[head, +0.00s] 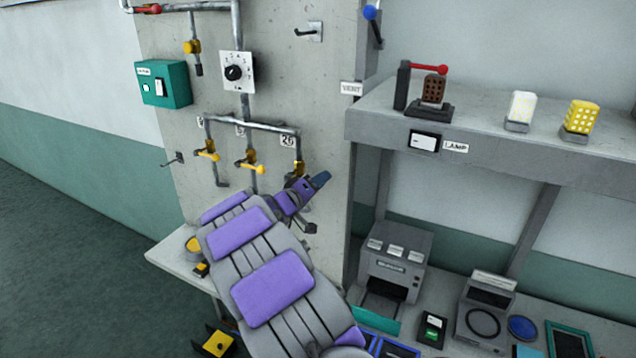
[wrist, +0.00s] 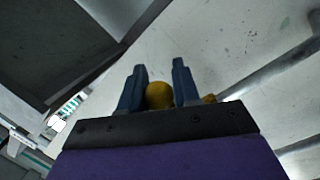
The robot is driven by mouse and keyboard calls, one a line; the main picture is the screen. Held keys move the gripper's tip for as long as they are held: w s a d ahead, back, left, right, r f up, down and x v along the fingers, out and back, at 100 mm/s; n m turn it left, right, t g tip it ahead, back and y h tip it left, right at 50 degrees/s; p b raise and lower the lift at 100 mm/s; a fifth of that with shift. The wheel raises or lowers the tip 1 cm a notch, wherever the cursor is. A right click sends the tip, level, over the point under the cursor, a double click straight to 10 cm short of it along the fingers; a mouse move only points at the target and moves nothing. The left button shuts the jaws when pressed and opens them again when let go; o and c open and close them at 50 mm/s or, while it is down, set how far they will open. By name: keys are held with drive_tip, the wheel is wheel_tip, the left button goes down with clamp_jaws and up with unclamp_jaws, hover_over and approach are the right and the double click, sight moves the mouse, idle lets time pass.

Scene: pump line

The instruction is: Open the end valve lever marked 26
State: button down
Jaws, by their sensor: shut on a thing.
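The plate marked 26 (head: 288,141) is on the pipe rack at the right end of a row of yellow valves. The yellow valve (head: 298,168) below it is partly hidden by my gripper (head: 318,182). In the wrist view, the rounded yellow end of the valve lever (wrist: 159,95) sits between the two blue fingers of my gripper (wrist: 158,68). The gripper is shut on this lever. Most of the lever is hidden by the fingers and wrist, so its exact angle cannot be told.
Two more yellow valve levers, the left one (head: 206,154) and the middle one (head: 250,166), are to the left on the same rack. A grey shelf (head: 400,130) juts out at the right. A green switch box (head: 163,84) and a dial (head: 235,72) are higher on the panel.

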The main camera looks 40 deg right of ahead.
drive_tip(key=w+a+f+m+t+y, duration=0.1)
drive_tip(key=w+a+f+m+y, duration=0.1)
drive_tip(key=w+f+m, duration=0.3)
drive_tip(key=shift+w+f+m+t, duration=0.25)
drive_tip(key=shift+f+m, duration=1.25)
drive_tip(key=shift+m, duration=2)
drive_tip(key=shift+s, duration=0.1)
drive_tip(key=c, duration=0.9)
unclamp_jaws()
drive_tip(key=shift+s, duration=0.15)
drive_tip(key=shift+o, duration=0.2)
drive_tip(key=shift+f, duration=0.1)
